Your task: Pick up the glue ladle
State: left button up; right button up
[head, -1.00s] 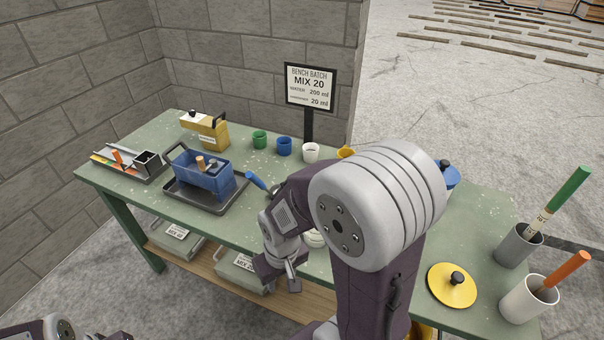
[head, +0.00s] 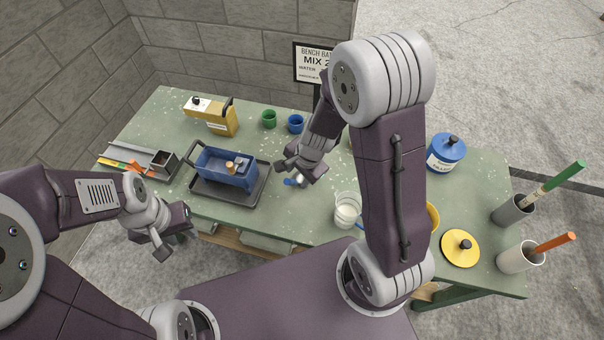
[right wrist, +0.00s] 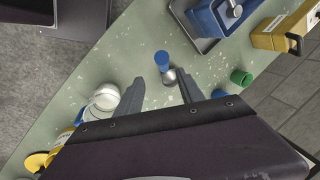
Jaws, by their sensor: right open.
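The glue ladle has a blue handle (head: 290,182) and a metal end, and is on the green bench right of the black tray. In the right wrist view its blue handle (right wrist: 161,59) and shiny metal end (right wrist: 169,76) show just beyond the gap between my fingers. My right gripper (head: 297,174) is open and empty above the ladle, covering part of it in the head view. The fingers also show apart in the right wrist view (right wrist: 160,88). My left gripper (head: 176,246) is open and empty in front of the bench's near edge.
The black tray (head: 252,196) holds a blue box (head: 222,169). A glass jar with white contents (head: 347,212) stands right of the ladle. Green (head: 269,119) and blue (head: 295,123) cups and a yellow container (head: 219,122) stand behind.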

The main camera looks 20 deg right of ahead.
aim_at(294, 181)
jog(key=shift+m, duration=0.4)
jog(key=b+x, duration=0.2)
jog(key=x, duration=0.2)
jog(key=shift+d+f+b, duration=0.1)
jog(key=shift+f+b, duration=0.1)
jog(key=shift+b, duration=0.15)
jog(key=shift+w+f, duration=0.4)
jog(key=b+x, duration=0.1)
jog(key=x, duration=0.1)
jog(key=b+x, duration=0.2)
jog(key=shift+w+f, duration=0.3)
pick_arm(q)
jog(key=f, duration=0.6)
jog(key=shift+w, duration=0.2)
pick_arm(e)
jog(key=shift+s+r, duration=0.1)
grip_shut()
